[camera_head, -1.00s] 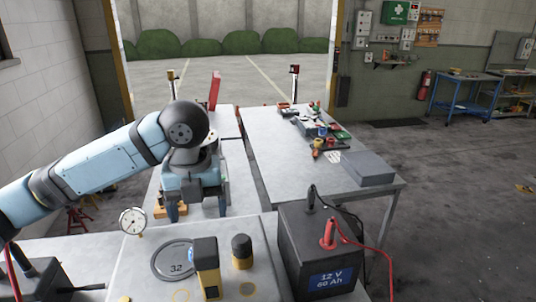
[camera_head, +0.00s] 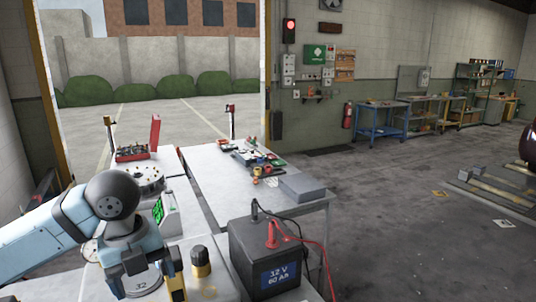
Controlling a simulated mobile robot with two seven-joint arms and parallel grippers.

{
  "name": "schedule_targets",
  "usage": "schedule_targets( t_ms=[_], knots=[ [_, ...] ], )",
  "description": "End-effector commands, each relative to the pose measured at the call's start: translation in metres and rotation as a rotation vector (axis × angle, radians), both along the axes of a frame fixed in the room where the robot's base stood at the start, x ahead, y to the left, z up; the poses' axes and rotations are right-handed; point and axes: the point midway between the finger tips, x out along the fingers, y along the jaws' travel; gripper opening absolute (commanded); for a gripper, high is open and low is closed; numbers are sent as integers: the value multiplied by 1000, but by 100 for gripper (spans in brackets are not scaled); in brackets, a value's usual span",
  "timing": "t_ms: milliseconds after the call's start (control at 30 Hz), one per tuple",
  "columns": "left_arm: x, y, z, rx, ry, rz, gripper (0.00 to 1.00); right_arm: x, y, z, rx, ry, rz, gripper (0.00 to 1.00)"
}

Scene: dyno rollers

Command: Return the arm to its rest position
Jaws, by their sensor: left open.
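My left arm comes in from the left, with a pale blue upper part and a dark round joint. The jaws are open and I see nothing gripped. The gripper hides part of a yellow and black tool (camera_head: 177,288) beside it; I cannot tell whether they touch. My right gripper is not in view.
A device with a green display (camera_head: 158,211) is behind the arm. A grey box (camera_head: 303,187) lies on the side table. Open floor is farther right.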

Motion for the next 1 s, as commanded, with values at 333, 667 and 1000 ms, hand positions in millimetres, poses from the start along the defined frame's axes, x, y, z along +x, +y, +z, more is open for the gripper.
schedule_targets(
  t_ms=[333, 667, 1000],
  knots=[
    [13, -64, -73, -328, -20, 349, 81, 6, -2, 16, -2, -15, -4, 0],
    [12, -108, -161, -750, 26, 937, 81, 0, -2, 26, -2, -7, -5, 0],
    [-37, -84, -258, -1059, 54, 1569, 81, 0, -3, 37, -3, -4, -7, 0]
  ],
)
